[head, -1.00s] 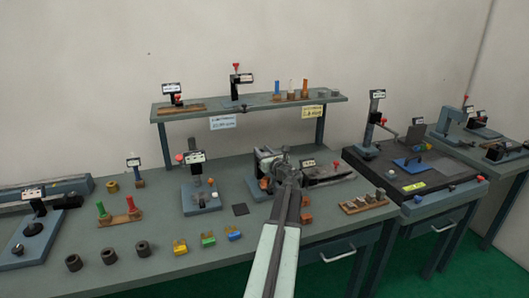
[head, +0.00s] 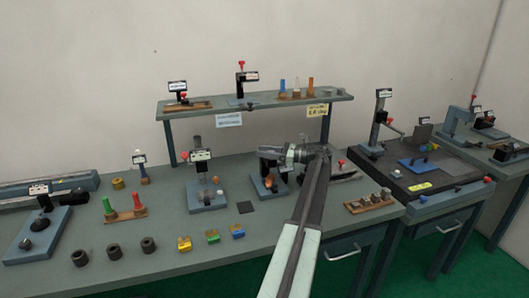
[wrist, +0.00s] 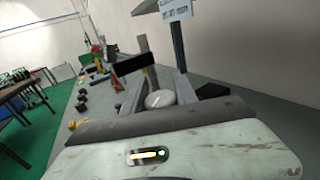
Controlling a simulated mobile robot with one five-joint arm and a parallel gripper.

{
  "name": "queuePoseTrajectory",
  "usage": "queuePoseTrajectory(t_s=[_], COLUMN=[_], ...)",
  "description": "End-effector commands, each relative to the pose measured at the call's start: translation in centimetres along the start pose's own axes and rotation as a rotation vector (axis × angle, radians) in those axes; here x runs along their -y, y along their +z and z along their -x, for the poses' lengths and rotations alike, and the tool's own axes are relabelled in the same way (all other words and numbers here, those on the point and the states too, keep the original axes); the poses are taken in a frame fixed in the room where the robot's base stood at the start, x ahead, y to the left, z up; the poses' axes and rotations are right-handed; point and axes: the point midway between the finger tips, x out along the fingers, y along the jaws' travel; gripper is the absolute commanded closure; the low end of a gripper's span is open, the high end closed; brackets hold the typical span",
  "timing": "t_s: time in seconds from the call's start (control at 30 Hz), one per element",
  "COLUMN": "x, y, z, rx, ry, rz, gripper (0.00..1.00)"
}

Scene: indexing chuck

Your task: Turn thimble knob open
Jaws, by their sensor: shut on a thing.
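The thimble knob (wrist: 158,98) is a pale round disc with a line mark on its face, between my two grey fingers in the wrist view. My gripper (wrist: 158,92) is shut on it. In the head view my gripper (head: 305,154) reaches from the right to the silver barrel (head: 292,153) on a dark-armed fixture (head: 268,182) with a blue base. My gripper and wrist hide the knob in the head view. A black label plate (wrist: 136,70) stands just beyond the fingers in the wrist view.
Another blue-based fixture (head: 204,192) stands to the left. Colored blocks (head: 212,237) and dark rings (head: 112,254) lie along the front of the bench. A raised shelf (head: 250,102) runs behind, its right leg (head: 325,124) near my gripper. A wooden block rack (head: 370,203) lies to the right.

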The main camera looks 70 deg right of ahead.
Motion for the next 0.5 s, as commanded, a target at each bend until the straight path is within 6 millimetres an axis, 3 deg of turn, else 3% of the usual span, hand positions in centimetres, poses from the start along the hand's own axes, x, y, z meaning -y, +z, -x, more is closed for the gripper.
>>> queuePoseTrajectory(t_s=[0.5], x=[-0.55], y=[0.04], z=[-0.01], rx=[0.001], ry=[0.229], rz=[0.000], gripper=[1.00])
